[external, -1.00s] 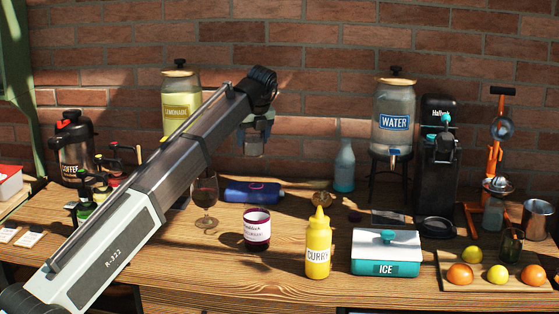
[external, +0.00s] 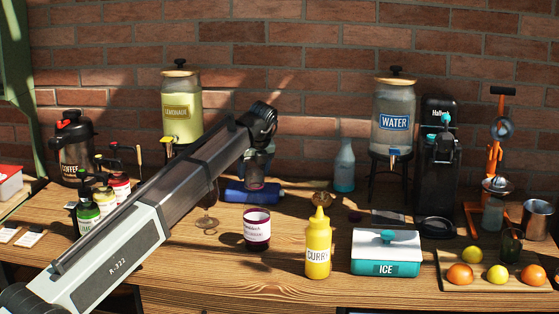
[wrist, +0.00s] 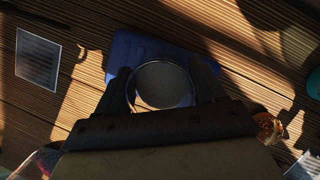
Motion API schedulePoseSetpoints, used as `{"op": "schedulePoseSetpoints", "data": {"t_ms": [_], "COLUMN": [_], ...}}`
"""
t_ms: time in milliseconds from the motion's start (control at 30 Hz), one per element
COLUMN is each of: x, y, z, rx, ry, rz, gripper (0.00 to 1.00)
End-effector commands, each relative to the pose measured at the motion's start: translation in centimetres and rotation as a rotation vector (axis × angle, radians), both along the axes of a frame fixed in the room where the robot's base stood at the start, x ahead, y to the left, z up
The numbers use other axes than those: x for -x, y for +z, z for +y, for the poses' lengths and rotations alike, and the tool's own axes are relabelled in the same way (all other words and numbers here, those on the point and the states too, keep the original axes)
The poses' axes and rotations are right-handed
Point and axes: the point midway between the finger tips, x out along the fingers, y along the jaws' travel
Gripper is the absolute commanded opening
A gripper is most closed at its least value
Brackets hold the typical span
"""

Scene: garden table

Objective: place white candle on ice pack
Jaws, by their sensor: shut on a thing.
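My gripper (external: 257,170) is down over the ice pack. In the wrist view my gripper (wrist: 161,88) has one finger on each side of a round, pale-topped candle in a clear-rimmed glass (wrist: 162,84), and is shut on it. The candle is over the blue surface. I cannot tell whether its base touches the pack. In the external view the candle is small and partly hidden by the fingers.
A pale blue bottle (external: 344,166) stands to the right. An ice box (external: 386,254) is at front right.

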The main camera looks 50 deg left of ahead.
Motion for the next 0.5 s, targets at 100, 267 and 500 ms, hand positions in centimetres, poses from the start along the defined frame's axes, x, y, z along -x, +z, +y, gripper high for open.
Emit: {"op": "schedulePoseSetpoints", "data": {"t_ms": [100, 267, 500], "x": [-0.04, -0.02, -0.01], "y": [0.09, -0.03, -0.23], "z": [0.02, 0.02, 0.01], "rx": [-0.001, -0.001, 0.000], "ry": [0.000, 0.000, 0.000], "rz": [-0.001, 0.000, 0.000], "gripper": [0.20, 0.20, 0.84]}}
